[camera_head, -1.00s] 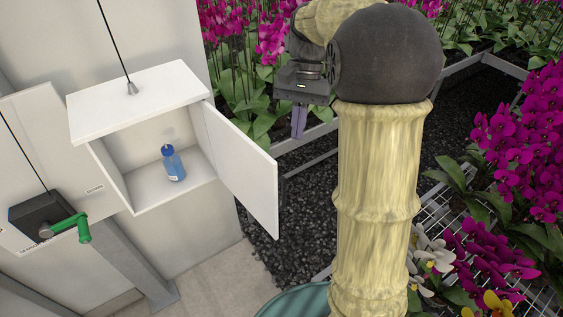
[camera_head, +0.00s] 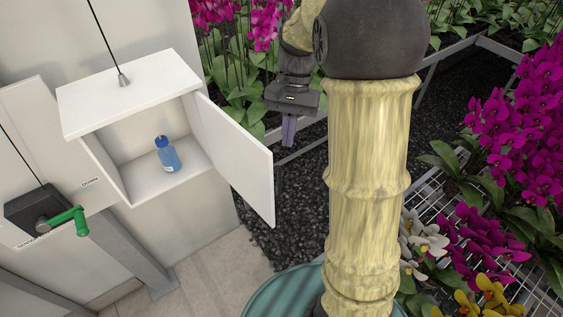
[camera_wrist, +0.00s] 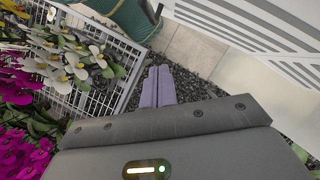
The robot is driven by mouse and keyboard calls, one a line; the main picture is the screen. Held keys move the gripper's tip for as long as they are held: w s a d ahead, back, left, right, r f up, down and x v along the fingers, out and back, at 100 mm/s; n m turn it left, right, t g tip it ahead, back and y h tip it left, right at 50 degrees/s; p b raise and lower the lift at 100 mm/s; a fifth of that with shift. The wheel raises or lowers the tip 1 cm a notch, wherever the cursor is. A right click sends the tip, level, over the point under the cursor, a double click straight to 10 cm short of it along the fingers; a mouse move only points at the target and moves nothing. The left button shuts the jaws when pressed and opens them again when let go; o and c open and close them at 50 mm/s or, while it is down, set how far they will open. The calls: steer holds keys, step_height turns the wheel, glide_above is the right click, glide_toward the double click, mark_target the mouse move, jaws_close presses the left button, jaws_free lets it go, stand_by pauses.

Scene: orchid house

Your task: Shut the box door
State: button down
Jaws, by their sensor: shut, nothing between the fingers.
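The white wall box (camera_head: 128,92) hangs at the left in the head view, with its front open. Its white door (camera_head: 236,158) stands swung out to the right. A blue bottle (camera_head: 167,154) stands inside on the box floor. My gripper (camera_head: 289,132) points down to the right of the door, apart from it, with its two purple fingers together and empty. In the wrist view the closed fingers (camera_wrist: 158,86) are over dark gravel.
A crank with a green handle (camera_head: 68,219) is mounted left of the box. A teal round tub (camera_head: 280,296) stands at the bottom. Orchids (camera_head: 500,150) fill a mesh bench (camera_head: 440,200) at the right. Dark gravel (camera_head: 305,180) lies between door and bench.

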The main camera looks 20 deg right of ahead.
steer(key=s+a+f+p, duration=0.3)
steer(key=s+f, duration=0.1)
steer(key=s, duration=0.1)
steer(key=shift+s+f, duration=0.15)
steer(key=shift+f, duration=0.1)
stand_by(0.3)
